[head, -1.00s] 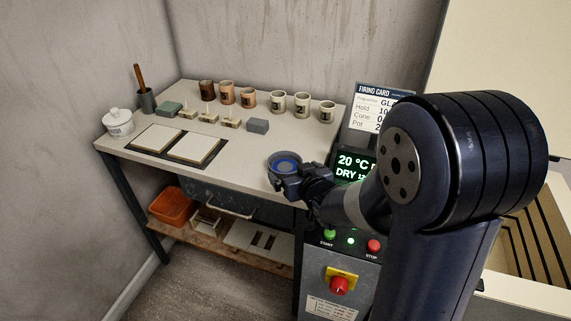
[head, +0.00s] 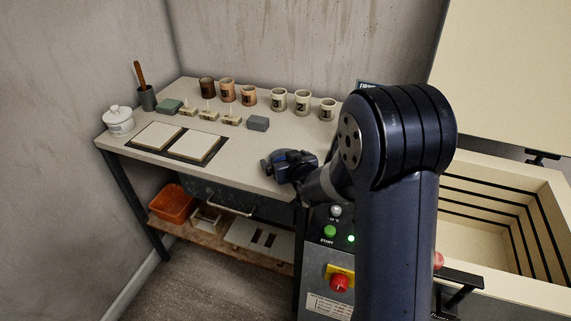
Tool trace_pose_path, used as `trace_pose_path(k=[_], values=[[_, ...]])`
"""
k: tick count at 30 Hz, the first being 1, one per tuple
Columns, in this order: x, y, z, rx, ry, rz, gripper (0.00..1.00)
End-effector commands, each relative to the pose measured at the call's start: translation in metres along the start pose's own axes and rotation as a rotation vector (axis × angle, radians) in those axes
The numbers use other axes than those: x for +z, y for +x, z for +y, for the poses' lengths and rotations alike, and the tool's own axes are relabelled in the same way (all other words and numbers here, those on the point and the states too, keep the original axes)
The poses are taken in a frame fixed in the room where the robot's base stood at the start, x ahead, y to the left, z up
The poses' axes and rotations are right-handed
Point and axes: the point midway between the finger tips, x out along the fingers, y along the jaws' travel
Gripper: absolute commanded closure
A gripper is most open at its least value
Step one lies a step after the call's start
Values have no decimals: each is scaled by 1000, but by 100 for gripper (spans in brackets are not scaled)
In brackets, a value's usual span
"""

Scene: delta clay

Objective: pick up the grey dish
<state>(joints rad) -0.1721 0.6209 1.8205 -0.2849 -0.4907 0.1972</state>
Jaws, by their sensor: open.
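My gripper (head: 272,164) is open at the front right edge of the worktop, reaching in from the right. The grey dish with a blue inside, seen there a second ago, cannot be made out clearly now. My gripper covers its place, and I cannot tell whether the fingers are around it, above it or touching it.
The worktop (head: 238,165) is bare left of my gripper. A grey block (head: 258,123), a green-grey block (head: 169,106), several cups and a tile tray (head: 208,155) stand farther back and left. A lidded white jar (head: 119,121) is far left. The open kiln (head: 505,215) is right.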

Motion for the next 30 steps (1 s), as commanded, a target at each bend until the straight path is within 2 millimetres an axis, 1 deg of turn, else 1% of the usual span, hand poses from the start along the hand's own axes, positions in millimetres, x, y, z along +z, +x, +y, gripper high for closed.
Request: trace_pose_path(k=[2, 15, 23, 26, 29, 30], values=[[0, 0, 0, 0, 0, 0, 1], [0, 0, 0, 0, 0, 1, 37], [-4, -2, 0, 0, 0, 3, 37], [-14, -6, 0, 0, -1, 6, 37], [-32, -13, 0, 0, -2, 7, 37], [-41, -17, 0, 0, -1, 8, 37]])
